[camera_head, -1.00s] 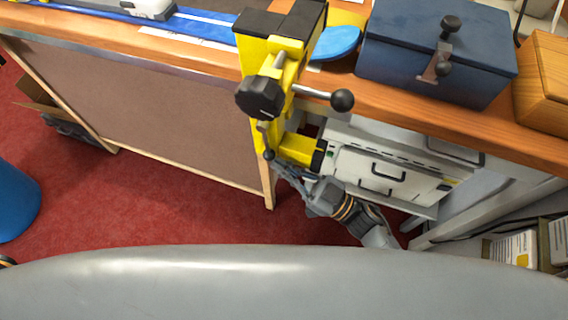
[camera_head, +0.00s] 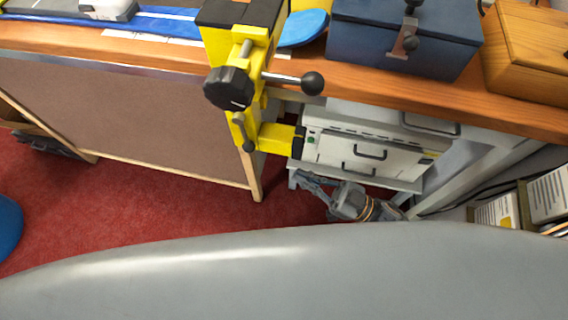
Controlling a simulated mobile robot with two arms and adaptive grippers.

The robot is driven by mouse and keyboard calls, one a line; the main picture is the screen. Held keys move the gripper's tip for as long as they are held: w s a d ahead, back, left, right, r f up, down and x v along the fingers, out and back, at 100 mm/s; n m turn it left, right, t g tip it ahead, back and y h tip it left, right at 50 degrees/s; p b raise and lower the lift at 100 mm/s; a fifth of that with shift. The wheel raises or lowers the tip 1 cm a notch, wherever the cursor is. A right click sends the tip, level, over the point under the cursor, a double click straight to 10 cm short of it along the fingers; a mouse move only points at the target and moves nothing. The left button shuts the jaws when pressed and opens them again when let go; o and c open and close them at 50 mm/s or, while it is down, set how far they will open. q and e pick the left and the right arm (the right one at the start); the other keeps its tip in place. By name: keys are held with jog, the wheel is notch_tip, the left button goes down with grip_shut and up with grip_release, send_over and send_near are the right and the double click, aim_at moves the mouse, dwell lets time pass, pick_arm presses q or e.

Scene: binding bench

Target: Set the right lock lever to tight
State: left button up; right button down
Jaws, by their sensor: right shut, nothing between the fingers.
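A yellow clamp (camera_head: 217,49) with a dark top stands at the bench's front edge. It has a black knob (camera_head: 229,88), and a metal lever (camera_head: 285,79) with a black ball end points right. A smaller dark lever (camera_head: 244,133) hangs lower on the clamp and points down. I cannot tell which of these is the right lock lever, and I see no tight marking. My right gripper (camera_head: 305,178) is shut and empty, below and to the right of the small lever, apart from it. My left gripper is out of view.
A blue box (camera_head: 365,45) and a wooden box (camera_head: 520,60) stand on the bench (camera_head: 460,94). A white drawer unit (camera_head: 335,152) with black handles sits under it, close above my right gripper. A brown panel (camera_head: 130,110) fills the left front. Red carpet is clear below.

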jog(key=shift+v, duration=1.1)
